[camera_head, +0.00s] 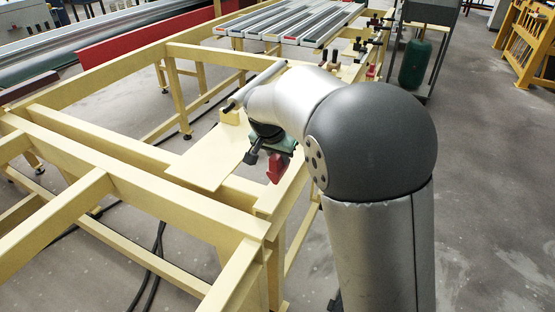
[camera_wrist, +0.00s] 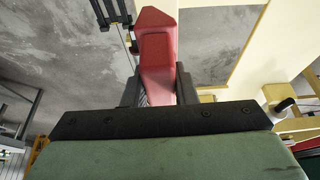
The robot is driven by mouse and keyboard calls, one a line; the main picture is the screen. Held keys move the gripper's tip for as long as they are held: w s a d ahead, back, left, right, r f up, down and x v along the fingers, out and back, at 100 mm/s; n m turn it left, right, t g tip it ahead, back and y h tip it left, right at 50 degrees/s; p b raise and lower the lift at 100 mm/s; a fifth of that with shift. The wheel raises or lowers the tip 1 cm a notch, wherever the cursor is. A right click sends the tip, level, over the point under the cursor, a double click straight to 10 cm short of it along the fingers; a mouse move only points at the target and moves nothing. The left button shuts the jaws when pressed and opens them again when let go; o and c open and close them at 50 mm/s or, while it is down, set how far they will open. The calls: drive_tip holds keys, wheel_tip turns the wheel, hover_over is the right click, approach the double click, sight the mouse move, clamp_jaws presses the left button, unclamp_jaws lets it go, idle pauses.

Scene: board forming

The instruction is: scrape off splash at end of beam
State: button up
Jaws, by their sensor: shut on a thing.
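My gripper (camera_head: 266,152) is low over the yellow frame, beside the right edge of a flat yellow plate (camera_head: 205,168). It is shut on a red tool (camera_head: 279,169). In the wrist view the dark fingers of my gripper (camera_wrist: 157,88) stand on both sides of the red tool (camera_wrist: 158,50), which points away from the green gripper body. The yellow beams (camera_head: 135,170) form an open frame, and one beam (camera_head: 285,185) runs just below and right of the tool. I cannot make out the splash. My arm hides part of the frame's right side.
A grey roller-like bar (camera_head: 257,84) lies by the plate's far end. Grey slats (camera_head: 290,20) lie on the far frame. A red beam (camera_head: 150,37) is at the back left. The floor at right is clear.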

drive_tip(key=shift+r+p, duration=0.95)
drive_tip(key=shift+r, duration=1.05)
